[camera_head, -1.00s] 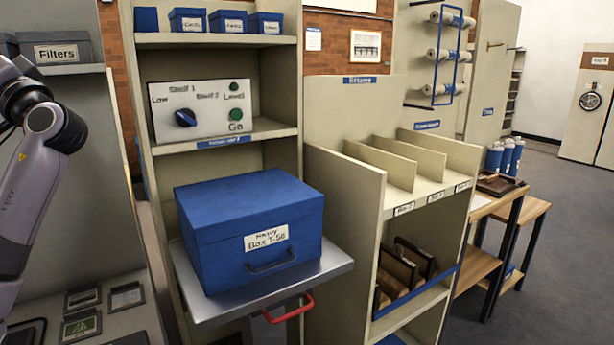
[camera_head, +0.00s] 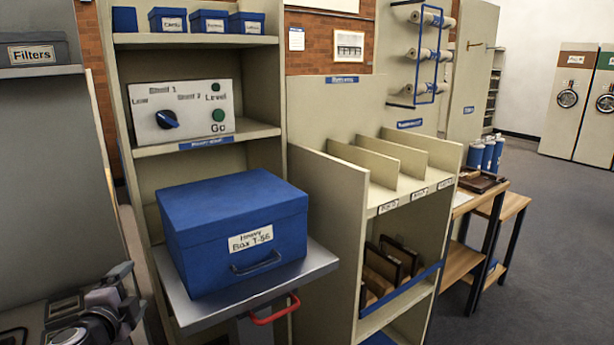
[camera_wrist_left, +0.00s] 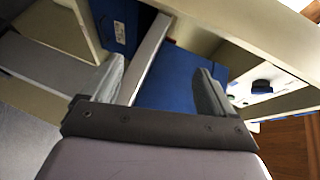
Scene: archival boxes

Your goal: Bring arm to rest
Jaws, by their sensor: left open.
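My left gripper (camera_head: 128,291) is low at the left edge of the head view, in front of the grey shelving and left of the tray. It is open, with nothing between its fingers; both fingers also show apart in the left wrist view (camera_wrist_left: 160,88). A blue lidded box (camera_head: 235,232) labelled Box T-56 sits on a metal tray (camera_head: 318,262), apart from the gripper. Blue surfaces show beyond the fingers in the wrist view. My right gripper is not in view.
A red handle (camera_head: 275,310) hangs under the tray's front. A control panel (camera_head: 183,110) with a blue knob stands on the shelf above. A divided rack (camera_head: 325,215) stands right of the tray. Open floor (camera_head: 530,240) lies at the right.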

